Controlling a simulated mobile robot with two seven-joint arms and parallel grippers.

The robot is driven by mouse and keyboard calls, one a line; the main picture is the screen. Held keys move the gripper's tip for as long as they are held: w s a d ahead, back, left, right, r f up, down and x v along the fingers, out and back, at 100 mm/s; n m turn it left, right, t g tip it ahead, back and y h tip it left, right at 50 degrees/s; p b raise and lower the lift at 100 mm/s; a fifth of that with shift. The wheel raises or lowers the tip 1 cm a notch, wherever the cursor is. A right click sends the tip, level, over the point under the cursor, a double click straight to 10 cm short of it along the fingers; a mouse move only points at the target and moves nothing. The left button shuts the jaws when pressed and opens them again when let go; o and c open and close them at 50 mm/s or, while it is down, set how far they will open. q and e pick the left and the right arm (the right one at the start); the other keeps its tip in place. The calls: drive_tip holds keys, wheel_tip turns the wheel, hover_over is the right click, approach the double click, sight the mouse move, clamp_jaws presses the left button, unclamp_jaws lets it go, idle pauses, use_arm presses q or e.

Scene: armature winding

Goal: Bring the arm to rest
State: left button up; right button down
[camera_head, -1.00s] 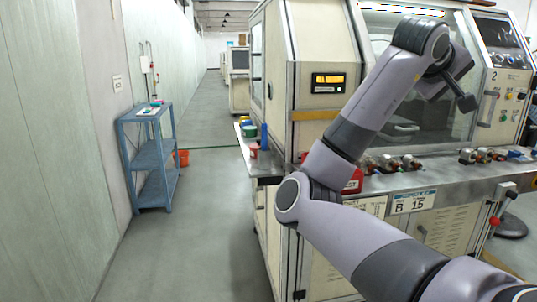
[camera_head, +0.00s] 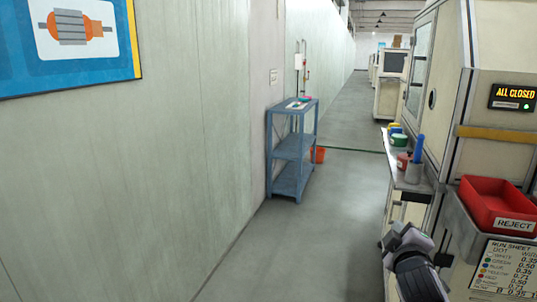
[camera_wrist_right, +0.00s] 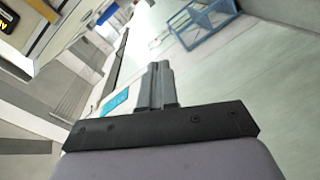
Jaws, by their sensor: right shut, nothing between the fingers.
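My right gripper (camera_head: 396,236) shows at the lower right of the head view, in front of the machine's side and below the small bench end. My dark wrist runs down from it to the bottom edge. In the right wrist view my right gripper (camera_wrist_right: 158,66) has its two grey fingers together, with nothing between them. My left gripper is in neither view.
The cream machine (camera_head: 455,100) stands at the right, with a red REJECT bin (camera_head: 495,200) and several small pots on its ledge. A blue shelf (camera_head: 292,148) stands by the wall, an orange bucket (camera_head: 318,154) beside it. The aisle floor (camera_head: 300,250) is clear.

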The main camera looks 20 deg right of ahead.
drive_tip(key=s+a+f+g+y, duration=0.1)
drive_tip(key=s+a+f+y, duration=0.35)
drive_tip(key=a+f, duration=0.4)
drive_tip(key=s+a+f+y, duration=0.3)
drive_tip(key=s+a+f, duration=0.2)
drive_tip(key=f, duration=0.6)
drive_tip(key=s+a+f+m+g+y, duration=0.1)
drive_tip(key=s+a+f+m, duration=0.1)
drive_tip(key=s+a+f, duration=0.2)
drive_tip(key=s+a+f+m+g+y, duration=0.1)
drive_tip(key=s+a+f, duration=0.3)
drive_tip(key=s, duration=0.5)
drive_tip(key=shift+s+a+f+m+g+y, duration=0.25)
drive_tip(key=shift+a+m+y, duration=0.35)
drive_tip(key=shift+a, duration=0.3)
